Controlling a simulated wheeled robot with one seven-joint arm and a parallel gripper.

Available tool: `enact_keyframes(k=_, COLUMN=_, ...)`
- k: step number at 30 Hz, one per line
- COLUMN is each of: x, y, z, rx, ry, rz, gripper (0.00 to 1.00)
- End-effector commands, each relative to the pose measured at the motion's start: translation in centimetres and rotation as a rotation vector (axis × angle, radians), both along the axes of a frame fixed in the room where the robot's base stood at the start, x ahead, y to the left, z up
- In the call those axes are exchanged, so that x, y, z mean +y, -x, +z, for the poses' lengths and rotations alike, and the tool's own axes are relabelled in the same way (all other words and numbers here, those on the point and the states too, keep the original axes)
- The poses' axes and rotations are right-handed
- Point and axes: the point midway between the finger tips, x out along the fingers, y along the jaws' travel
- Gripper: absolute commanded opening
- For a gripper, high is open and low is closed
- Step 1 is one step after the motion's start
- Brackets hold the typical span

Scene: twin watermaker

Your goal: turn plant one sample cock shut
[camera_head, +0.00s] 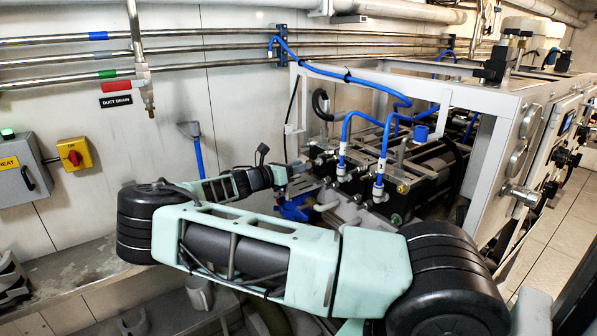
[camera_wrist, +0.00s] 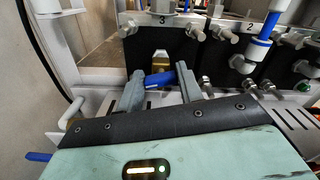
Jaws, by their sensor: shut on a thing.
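The sample cock shows in the wrist view as a blue lever handle (camera_wrist: 160,79) below a brass-coloured body (camera_wrist: 160,58), under the position marked 3. My gripper (camera_wrist: 161,73) is shut on the blue handle, with one grey finger on each side of it. The handle lies roughly crosswise, slightly tilted, between the fingers. In the head view my gripper (camera_head: 293,168) reaches the left end of the machine frame. The cock itself cannot be made out there.
A blue hose fitting (camera_wrist: 257,50) and several metal fittings stand to the right of my gripper. In the head view, blue hoses (camera_head: 345,75) arch over the machine's white frame (camera_head: 430,88). A blue object (camera_head: 293,209) is below my gripper. A bench (camera_head: 70,268) runs along the wall.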

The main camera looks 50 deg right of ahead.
Motion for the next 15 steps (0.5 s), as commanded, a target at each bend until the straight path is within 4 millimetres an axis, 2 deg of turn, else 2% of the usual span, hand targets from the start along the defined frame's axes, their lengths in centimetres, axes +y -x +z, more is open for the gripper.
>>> enact_keyframes(k=6, x=0.08, y=-0.01, z=-0.24, rx=-0.139, ry=0.032, rz=0.002, gripper=0.14)
enact_keyframes(k=15, x=0.1, y=0.0, z=-0.1, rx=-0.256, ry=0.061, rz=0.003, gripper=0.14)
